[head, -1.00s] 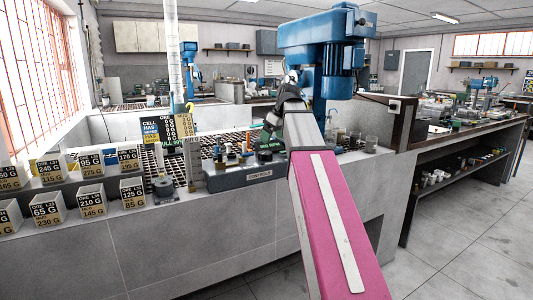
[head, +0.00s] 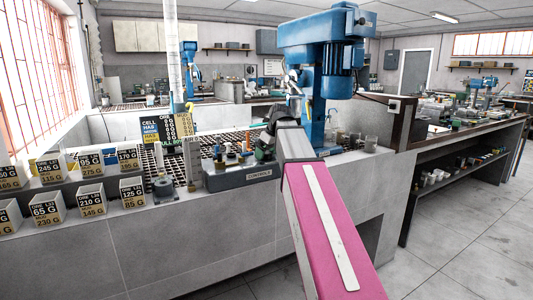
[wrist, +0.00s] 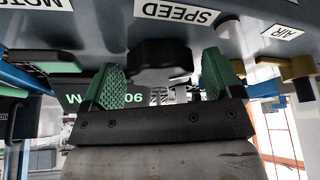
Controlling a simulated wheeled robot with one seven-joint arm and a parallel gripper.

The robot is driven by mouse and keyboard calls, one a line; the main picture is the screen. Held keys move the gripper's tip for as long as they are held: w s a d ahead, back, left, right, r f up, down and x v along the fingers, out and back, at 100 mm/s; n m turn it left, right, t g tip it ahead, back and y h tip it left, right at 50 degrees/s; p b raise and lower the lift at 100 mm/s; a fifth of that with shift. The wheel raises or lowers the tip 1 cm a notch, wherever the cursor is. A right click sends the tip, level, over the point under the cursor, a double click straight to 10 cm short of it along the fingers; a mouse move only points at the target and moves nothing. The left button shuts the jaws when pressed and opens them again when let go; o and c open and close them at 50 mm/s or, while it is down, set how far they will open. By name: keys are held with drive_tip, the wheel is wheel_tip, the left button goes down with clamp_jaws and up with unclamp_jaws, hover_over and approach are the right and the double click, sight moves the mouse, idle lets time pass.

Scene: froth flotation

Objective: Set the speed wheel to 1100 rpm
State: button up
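The speed wheel (wrist: 161,62) is a black lobed knob below the white SPEED label (wrist: 178,12) in the wrist view. My gripper (wrist: 163,75) has its two green finger pads on either side of the wheel, with narrow gaps visible; I cannot make out firm contact. A dark display (wrist: 75,92) with green characters lies behind the fingers; "906" is legible on it, but the fingers hide part, so the full reading is unclear. In the head view my gripper (head: 266,146) is over the right end of the grey control box (head: 238,178) and hides the wheel.
An AIR label (wrist: 284,32) and a brass-coloured knob (wrist: 297,68) are close to the right finger in the wrist view. The blue flotation machine (head: 318,45) stands behind my arm. Labelled ore boxes (head: 88,201) stand at the left.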

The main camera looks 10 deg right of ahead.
drive_tip(key=c, duration=0.7)
drive_tip(key=shift+o, duration=0.2)
drive_tip(key=shift+m+h, duration=0.3)
drive_tip(key=shift+m, duration=0.4)
drive_tip(key=o, duration=0.9)
